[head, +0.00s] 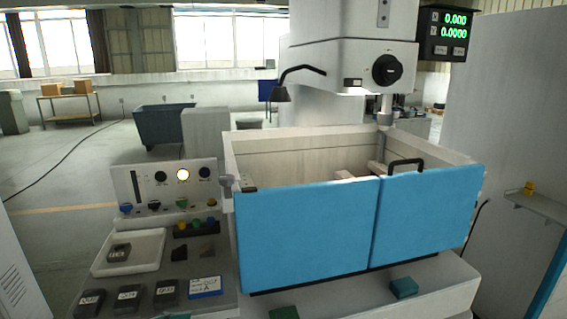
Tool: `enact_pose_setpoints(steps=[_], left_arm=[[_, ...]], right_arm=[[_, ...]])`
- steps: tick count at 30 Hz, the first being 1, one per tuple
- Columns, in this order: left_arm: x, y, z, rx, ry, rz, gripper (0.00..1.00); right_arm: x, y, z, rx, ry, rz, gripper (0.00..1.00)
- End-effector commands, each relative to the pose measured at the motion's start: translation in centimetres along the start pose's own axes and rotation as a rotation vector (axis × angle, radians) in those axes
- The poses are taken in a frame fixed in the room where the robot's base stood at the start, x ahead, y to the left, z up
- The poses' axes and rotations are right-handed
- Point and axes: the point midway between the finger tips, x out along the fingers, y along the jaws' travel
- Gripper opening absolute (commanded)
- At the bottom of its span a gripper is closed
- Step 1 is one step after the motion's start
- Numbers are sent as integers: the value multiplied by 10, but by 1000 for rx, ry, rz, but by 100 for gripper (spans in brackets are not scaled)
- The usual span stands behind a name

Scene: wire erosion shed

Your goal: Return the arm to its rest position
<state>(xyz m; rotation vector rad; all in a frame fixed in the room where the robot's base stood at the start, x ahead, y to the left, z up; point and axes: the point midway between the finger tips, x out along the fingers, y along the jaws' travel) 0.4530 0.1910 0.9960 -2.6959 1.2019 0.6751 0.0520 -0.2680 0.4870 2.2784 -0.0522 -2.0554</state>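Neither of my arms nor grippers shows in the head view, so how they stand is hidden. A wire erosion machine fills the middle, with a grey-white head (340,55) over an open-topped tank (290,153). The tank's front has two blue doors, a left one (307,235) and a right one (425,217), both shut. A black handle (405,164) stands at the top of the right door. A pinkish piece (345,175) shows partly inside the tank.
Left of the tank, a control panel (145,180) has a lit lamp. Before it are a white tray (150,240) holding a dark labelled block (119,252), several more labelled blocks and a blue card (205,287). A teal block (404,287) lies on the front ledge.

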Motion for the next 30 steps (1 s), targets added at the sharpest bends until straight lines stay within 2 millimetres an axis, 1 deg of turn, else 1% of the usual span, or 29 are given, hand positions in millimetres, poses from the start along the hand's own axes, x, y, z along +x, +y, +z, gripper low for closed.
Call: enact_pose_setpoints(steps=[1,2,3,4,5,6,8,9,11,12,14,15,17,19,21,23,24,26,27,29,30], left_arm=[[7,12,25,-21,-55,-9,55],[10,19,41,-34,-93,-22,55],[13,28,63,-54,-148,-43,55],[14,35,80,-72,-189,-62,55],[14,43,97,-90,-230,-83,55],[12,52,118,-117,-286,-116,55],[6,66,149,-161,-367,-175,55],[-1,75,168,-195,-420,-219,55],[-14,87,193,-247,-494,-290,55],[-25,95,208,-283,-542,-341,55],[-42,106,228,-339,-608,-419,55],[-55,113,239,-375,-649,-470,55],[-76,123,254,-428,-708,-550,55],[-101,135,268,-489,-771,-643,55],[-85,124,293,-492,-785,-640,55],[-73,117,315,-497,-796,-637,55],[-66,115,330,-501,-804,-636,55],[-57,111,354,-508,-815,-633,55],[-51,110,372,-512,-823,-631,55],[-43,109,399,-520,-835,-629,55],[-39,110,419,-526,-845,-627,55]], right_arm=[[0,0,1,0,-1,0,40],[0,0,1,0,-1,0,40],[0,0,1,0,-2,0,40],[0,0,1,0,-2,1,40],[0,0,1,0,-2,1,40],[0,1,1,0,-2,1,40],[0,1,1,0,-2,1,40],[0,1,1,0,-2,1,40],[0,1,1,-1,-2,1,40],[0,1,1,-1,-2,1,40],[0,1,1,-1,-2,1,40],[0,1,1,-1,-2,1,40],[0,1,1,-1,-2,1,40],[0,1,1,-1,-2,1,40],[0,1,1,-1,-1,1,40],[0,1,1,-1,-2,1,40],[0,1,1,-1,-2,1,40],[0,1,1,-1,-2,1,40],[0,1,1,-1,-2,1,40],[0,0,1,0,-2,1,40],[0,0,1,0,-2,0,40]])
